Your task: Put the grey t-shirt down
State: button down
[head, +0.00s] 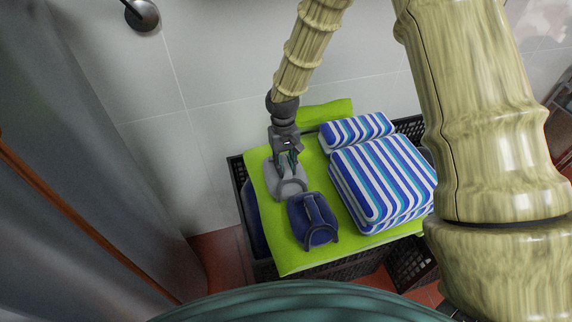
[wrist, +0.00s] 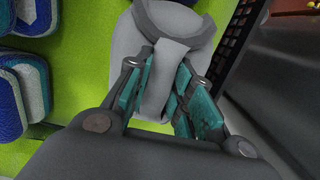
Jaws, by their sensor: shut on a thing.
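The grey t-shirt (head: 284,183) is a small folded bundle at the left part of a lime green cloth (head: 281,258). In the wrist view the grey t-shirt (wrist: 193,22) fills the upper middle, with a raised fold between the fingers. My gripper (head: 290,163) points down onto it. In the wrist view my gripper (wrist: 160,88), with teal finger pads, is shut on that fold. The shirt appears to be at or very near the cloth; I cannot tell whether it rests fully on it.
A folded navy garment (head: 313,219) lies just in front of the shirt. Blue and white striped folded towels (head: 385,178) lie to the right. A dark crate (head: 238,172) is under the cloth. A tiled wall (head: 200,60) stands behind, and a grey curtain (head: 85,130) hangs at left.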

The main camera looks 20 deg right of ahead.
jog(key=shift+f, duration=0.3)
jog(key=c, duration=1.3)
grip_release()
jog(key=shift+o, duration=0.2)
notch_tip(320, 180, up, 12)
jog(key=w, duration=0.1)
jog(key=shift+w+r, duration=0.15)
jog(key=shift+w, duration=0.05)
